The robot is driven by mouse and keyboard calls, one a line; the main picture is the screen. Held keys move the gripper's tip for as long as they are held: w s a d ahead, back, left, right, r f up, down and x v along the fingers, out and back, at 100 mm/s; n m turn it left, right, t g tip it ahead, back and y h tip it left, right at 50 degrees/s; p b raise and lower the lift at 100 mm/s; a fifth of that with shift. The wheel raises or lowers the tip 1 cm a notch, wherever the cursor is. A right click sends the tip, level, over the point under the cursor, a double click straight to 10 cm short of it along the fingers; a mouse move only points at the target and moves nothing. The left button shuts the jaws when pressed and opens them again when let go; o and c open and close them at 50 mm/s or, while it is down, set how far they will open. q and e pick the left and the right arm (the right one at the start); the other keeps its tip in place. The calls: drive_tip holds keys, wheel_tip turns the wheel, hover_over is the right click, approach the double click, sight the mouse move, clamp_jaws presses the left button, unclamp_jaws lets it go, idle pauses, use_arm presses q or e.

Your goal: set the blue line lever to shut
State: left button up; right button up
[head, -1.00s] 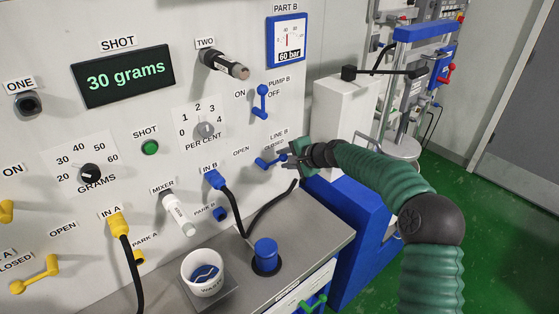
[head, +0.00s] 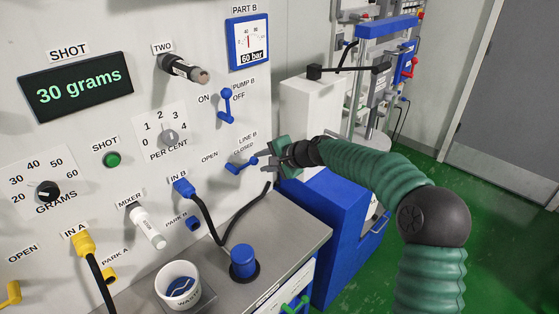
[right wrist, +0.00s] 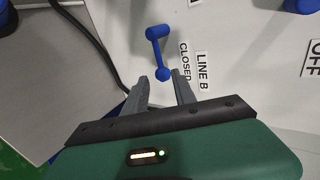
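The blue line lever (head: 240,166) is on the panel under the LINE B label, between OPEN on the left and CLOSED. My left gripper is not in view.
The blue pump lever (head: 226,106) is above. A blue plug (head: 184,188) and its black cable hang to the lower left. The steel shelf holds a white waste cup (head: 180,286) and a blue-capped post (head: 244,262). A blue cabinet (head: 335,235) stands to the right.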

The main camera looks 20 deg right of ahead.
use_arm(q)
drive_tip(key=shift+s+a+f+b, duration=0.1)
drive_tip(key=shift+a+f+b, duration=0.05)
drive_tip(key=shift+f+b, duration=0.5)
use_arm(e)
drive_tip(key=v, duration=1.1)
drive_tip(key=shift+s+a, duration=0.2)
drive_tip(key=shift+a, duration=0.1)
drive_tip(key=shift+d+r, duration=0.1)
